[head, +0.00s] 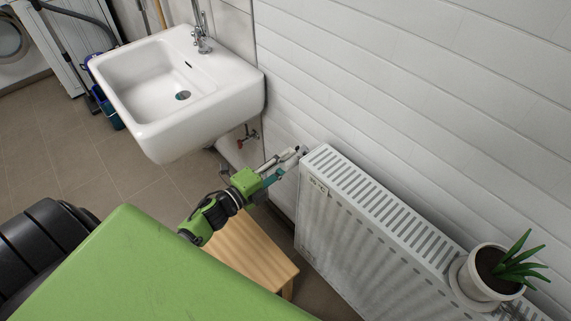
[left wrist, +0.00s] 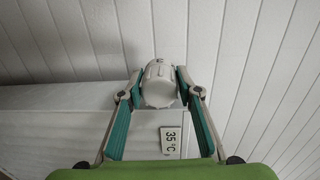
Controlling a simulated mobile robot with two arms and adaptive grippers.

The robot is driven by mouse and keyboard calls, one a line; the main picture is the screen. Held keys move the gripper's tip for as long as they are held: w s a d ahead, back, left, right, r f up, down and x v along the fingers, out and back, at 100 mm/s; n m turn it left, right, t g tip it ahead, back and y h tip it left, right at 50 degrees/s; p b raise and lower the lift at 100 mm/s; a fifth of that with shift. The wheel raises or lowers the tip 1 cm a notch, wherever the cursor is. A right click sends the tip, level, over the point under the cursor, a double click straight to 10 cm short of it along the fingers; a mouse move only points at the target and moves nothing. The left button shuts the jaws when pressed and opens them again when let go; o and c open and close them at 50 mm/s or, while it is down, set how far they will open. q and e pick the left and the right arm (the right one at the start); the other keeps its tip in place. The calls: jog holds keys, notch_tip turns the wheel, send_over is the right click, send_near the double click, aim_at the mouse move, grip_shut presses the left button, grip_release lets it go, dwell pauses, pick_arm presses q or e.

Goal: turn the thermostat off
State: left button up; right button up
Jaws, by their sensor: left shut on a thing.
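The thermostat knob (left wrist: 159,84) is a white ribbed cylinder at the end of the radiator, in the middle of the left wrist view. My left gripper (left wrist: 160,88) has a finger pad on each side of the knob and is shut on it. In the head view my left gripper (head: 295,155) reaches the near left end of the white radiator (head: 385,215), and the knob is mostly hidden there by the fingers. A small label reading 35 °C (left wrist: 170,140) shows below the knob in the left wrist view. My right gripper is not in view.
A white sink (head: 165,95) hangs on the wall to the left of my arm. A wooden stool (head: 240,250) stands under my forearm. A potted plant (head: 490,275) sits on the radiator's right part. White panelled wall (head: 400,80) runs behind the radiator.

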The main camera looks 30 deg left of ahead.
pick_arm(q)
jog(key=shift+m+b, duration=0.35)
jog(key=shift+m, duration=0.45)
jog(key=o, duration=0.8)
jog(key=shift+o, duration=0.2)
jog(key=shift+s, duration=0.25)
jog(key=v, duration=1.1)
jog(key=shift+s, duration=0.3)
jog(key=shift+f, duration=0.1)
